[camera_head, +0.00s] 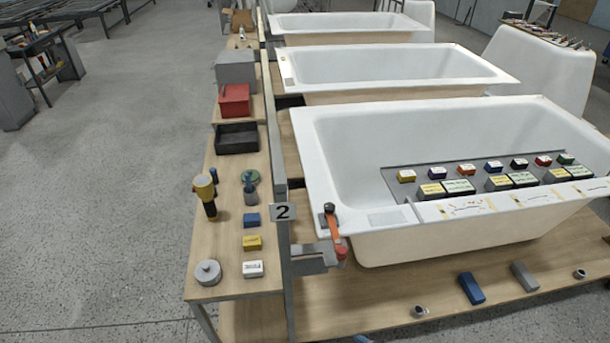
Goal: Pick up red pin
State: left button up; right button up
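No separate loose red pin can be made out for certain. An orange-red handle (333,228) with a dark knob at its top sits at the near left corner of the front bathtub (330,190). A red rounded end (341,252) shows just below it, beside a grey metal bracket (308,260). Whether the handle and the red end are one piece cannot be told. Neither of my grippers is in view.
A wooden side bench (232,280) carries a red box (235,101), a black tray (237,138), a yellow-and-black tool (207,194), small blocks and a round grey weight (208,272). A grey shelf of small boxes lies across the tub.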

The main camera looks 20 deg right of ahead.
aim_at(342, 250)
jog(key=i+l+z, duration=0.1)
jog(key=z, duration=0.75)
jog(key=l+u, duration=0.1)
jog(key=u, duration=0.2)
jog(key=i+l+u, duration=0.1)
jog(key=u, duration=0.2)
jog(key=i+l+u, duration=0.25)
jog(key=l, duration=0.3)
jog(key=l+u, duration=0.25)
jog(key=l, duration=0.25)
